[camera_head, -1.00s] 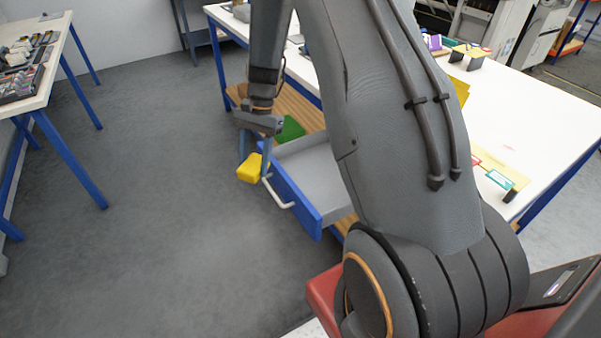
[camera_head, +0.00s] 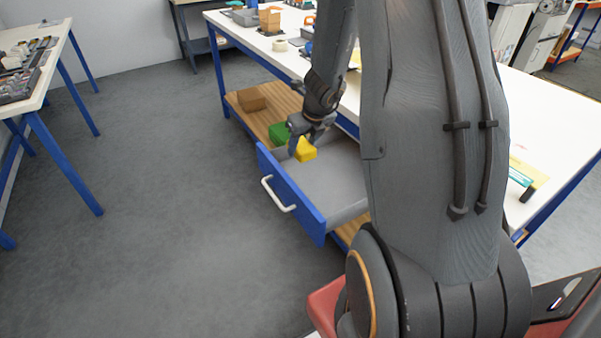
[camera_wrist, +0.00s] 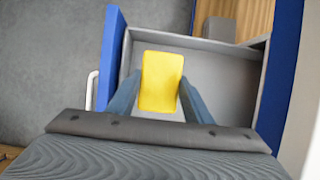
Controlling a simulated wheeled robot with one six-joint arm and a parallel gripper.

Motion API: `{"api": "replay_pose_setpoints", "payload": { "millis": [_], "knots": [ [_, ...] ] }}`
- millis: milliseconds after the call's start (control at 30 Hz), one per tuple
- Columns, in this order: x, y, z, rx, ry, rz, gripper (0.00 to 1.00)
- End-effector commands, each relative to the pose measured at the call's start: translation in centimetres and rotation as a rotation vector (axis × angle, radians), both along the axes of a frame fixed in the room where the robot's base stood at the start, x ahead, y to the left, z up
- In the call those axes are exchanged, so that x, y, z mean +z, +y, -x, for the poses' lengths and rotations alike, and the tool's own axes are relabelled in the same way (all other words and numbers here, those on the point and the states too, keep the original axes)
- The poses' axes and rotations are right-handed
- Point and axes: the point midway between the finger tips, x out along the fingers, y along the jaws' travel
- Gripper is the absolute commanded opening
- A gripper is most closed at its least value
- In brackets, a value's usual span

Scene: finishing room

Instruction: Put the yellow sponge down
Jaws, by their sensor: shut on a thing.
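The yellow sponge (camera_head: 305,150) is held in my gripper (camera_head: 300,146), over the open drawer in the head view. In the wrist view the sponge (camera_wrist: 161,81) sits between the two fingers of my gripper (camera_wrist: 158,88), which are shut on its sides. The grey drawer interior shows beneath and around the sponge there. The blue-fronted drawer (camera_head: 291,194) is pulled out from under the white table and looks empty where it is visible. How far the sponge is above the drawer floor I cannot tell.
The drawer's white handle (camera_head: 277,194) faces the open floor at left. A green block (camera_head: 279,133) and a brown box (camera_head: 250,98) are on the wooden shelf (camera_head: 273,111). The white table top (camera_head: 560,122) is at right. Another table (camera_head: 55,40) stands far left.

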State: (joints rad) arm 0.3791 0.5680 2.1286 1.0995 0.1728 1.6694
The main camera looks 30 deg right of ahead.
Motion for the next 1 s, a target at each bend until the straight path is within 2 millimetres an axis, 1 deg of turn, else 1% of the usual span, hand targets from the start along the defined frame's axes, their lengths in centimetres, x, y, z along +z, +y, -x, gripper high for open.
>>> {"api": "replay_pose_setpoints", "payload": {
  "millis": [33,233,300,533,700,800,1000],
  "knots": [
    [-1.4,0.0,-0.1,-0.001,0.002,-0.001,0.18],
    [-4.0,0.0,-0.1,0.002,0.001,0.000,0.18],
    [-4.5,0.1,-0.1,0.002,0.001,0.000,0.18],
    [-5.4,0.1,-0.1,0.004,0.001,0.000,0.18],
    [-7.4,0.1,-0.1,0.004,0.001,-0.001,0.18],
    [-8.2,0.1,-0.1,0.004,0.001,0.000,0.18],
    [-8.6,0.1,-0.1,0.005,0.000,0.000,0.18]
  ]
}}
